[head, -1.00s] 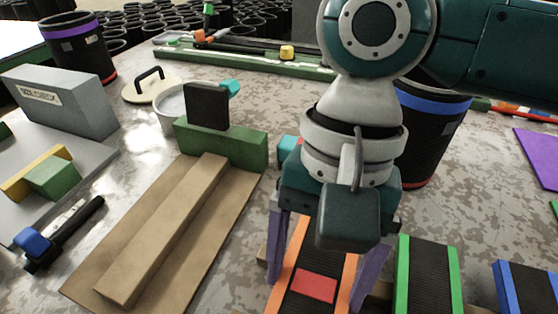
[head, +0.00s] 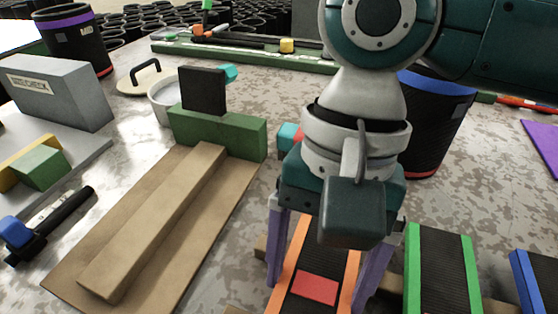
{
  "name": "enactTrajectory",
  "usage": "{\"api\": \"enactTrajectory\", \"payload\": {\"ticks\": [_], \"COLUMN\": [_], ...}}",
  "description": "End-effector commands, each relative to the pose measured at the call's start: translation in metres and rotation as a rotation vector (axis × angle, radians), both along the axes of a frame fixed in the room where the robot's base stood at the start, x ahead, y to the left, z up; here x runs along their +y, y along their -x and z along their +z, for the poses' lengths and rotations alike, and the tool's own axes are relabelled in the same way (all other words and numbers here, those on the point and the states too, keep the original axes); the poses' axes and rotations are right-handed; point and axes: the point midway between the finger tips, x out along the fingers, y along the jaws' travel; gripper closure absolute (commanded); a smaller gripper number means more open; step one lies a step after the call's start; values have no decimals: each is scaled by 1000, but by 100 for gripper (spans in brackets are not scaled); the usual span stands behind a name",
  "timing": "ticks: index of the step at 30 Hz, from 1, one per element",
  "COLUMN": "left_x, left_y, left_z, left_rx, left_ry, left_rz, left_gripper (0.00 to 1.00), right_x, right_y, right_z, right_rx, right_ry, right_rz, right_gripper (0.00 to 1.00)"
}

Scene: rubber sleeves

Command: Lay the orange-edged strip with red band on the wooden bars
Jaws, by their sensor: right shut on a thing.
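The black strip with orange edges and a red band (head: 318,287) is at the bottom centre of the head view, its near end cut off by the frame. My right gripper (head: 318,272) reaches down over it with one purple finger along each orange edge, shut on the strip. Pieces of a wooden bar (head: 261,247) show beside and behind the gripper, and more wood shows between the strips (head: 388,284). I cannot tell whether the held strip touches this wood. Another long wooden bar (head: 160,215) lies on a brown board to the left. My left gripper is not in view.
A green-edged strip (head: 440,268) and a blue-edged strip (head: 540,285) lie to the right. A green block (head: 220,135) with a black plate stands behind the brown board (head: 215,225). A blue-rimmed black bin (head: 435,120) is behind my right arm.

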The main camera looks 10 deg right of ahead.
Motion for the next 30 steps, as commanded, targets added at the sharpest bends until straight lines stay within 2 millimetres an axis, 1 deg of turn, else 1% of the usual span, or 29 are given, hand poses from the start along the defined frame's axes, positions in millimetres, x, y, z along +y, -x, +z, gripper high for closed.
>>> {"api": "enactTrajectory", "payload": {"ticks": [12,13,15,16,24,26,30], "left_x": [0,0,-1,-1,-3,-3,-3], "left_y": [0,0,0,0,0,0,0], "left_z": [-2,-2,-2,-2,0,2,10], "left_rx": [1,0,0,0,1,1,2], "left_ry": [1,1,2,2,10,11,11], "left_rz": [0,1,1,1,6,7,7], "left_gripper": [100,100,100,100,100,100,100], "right_x": [0,0,0,0,0,-1,-5], "right_y": [0,0,0,0,-1,-2,-8], "right_z": [-9,-8,-8,-8,-6,0,24], "right_rx": [0,-1,-1,0,-1,-1,-3], "right_ry": [0,-1,-1,0,-1,0,0], "right_rz": [0,0,0,0,0,0,-1], "right_gripper": [80,10,2,0,0,0,0]}}
